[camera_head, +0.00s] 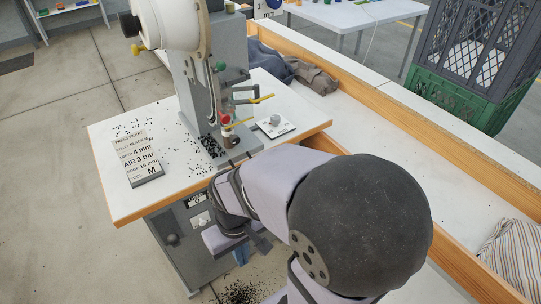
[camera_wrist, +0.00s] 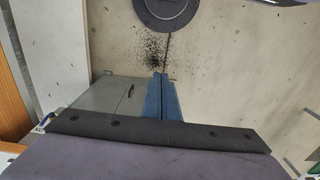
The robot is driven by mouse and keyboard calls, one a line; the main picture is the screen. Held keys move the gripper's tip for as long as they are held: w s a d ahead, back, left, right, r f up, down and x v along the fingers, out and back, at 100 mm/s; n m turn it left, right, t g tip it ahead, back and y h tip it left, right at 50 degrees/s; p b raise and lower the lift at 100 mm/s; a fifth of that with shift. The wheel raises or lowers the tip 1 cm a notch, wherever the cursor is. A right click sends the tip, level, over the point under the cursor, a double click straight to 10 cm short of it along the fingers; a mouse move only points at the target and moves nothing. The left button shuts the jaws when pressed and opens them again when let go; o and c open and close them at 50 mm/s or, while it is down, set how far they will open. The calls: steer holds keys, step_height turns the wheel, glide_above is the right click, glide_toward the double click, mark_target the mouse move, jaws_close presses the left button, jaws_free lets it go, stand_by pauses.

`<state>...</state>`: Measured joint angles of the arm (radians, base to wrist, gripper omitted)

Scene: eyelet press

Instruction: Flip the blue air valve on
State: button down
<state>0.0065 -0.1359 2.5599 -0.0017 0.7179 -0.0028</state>
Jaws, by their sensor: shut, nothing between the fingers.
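My gripper (camera_head: 241,254) is low in front of the press cabinet, its blue fingers pointing down. In the wrist view its fingers (camera_wrist: 161,92) are shut together and empty, above the concrete floor. I cannot make out the blue air valve clearly in either view. A small blue bit (camera_wrist: 37,118) by a partly hidden label at the left of the wrist view may be part of it. The grey cabinet (camera_head: 182,258) carries a dark label and a white switch plate (camera_head: 200,219) on its front. My arm covers the cabinet's right part.
The eyelet press (camera_head: 206,95) stands on a white-topped bench (camera_head: 110,185) with scattered black eyelets and a press ticket (camera_head: 139,158) reading AIR 3 bar. A wood-edged trough (camera_head: 390,135) and green crate (camera_head: 455,105) are at the right. Black bits lie on the floor near a dark round base (camera_wrist: 166,12).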

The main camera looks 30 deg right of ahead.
steer(key=s+f+m+g+b, duration=0.1)
steer(key=s+f+g+b, duration=0.1)
steer(key=f+b, duration=1.3)
steer(key=s+f+m+g+b, duration=0.1)
steer(key=s+f+b, duration=0.2)
steer(key=f+b, duration=1.15)
steer(key=w+f+m+t+b, duration=0.1)
steer(key=w+f+t+b, duration=0.2)
steer(key=f, duration=0.6)
steer(key=w+f+m+b, duration=0.1)
steer(key=w+f+b, duration=0.3)
steer(key=f, duration=0.5)
steer(key=w+d+r+m+t+h+p, duration=0.1)
steer(key=w+d+r+m+t+h, duration=0.45)
steer(key=w+d, duration=1)
steer(key=d+r+t+h, duration=0.2)
steer(key=r+h, duration=0.2)
steer(key=r, duration=0.4)
steer(key=s+d+r+t+h, duration=0.1)
steer(key=d+r+t+h, duration=0.2)
steer(key=r, duration=0.4)
steer(key=d+r+t+h, duration=0.15)
steer(key=r+h, duration=0.25)
steer(key=r, duration=0.4)
steer(key=s+b+x, duration=0.1)
steer(key=x, duration=1.3)
steer(key=shift+w+d, duration=0.2)
steer(key=shift+d, duration=0.35)
steer(key=shift+r, duration=0.1)
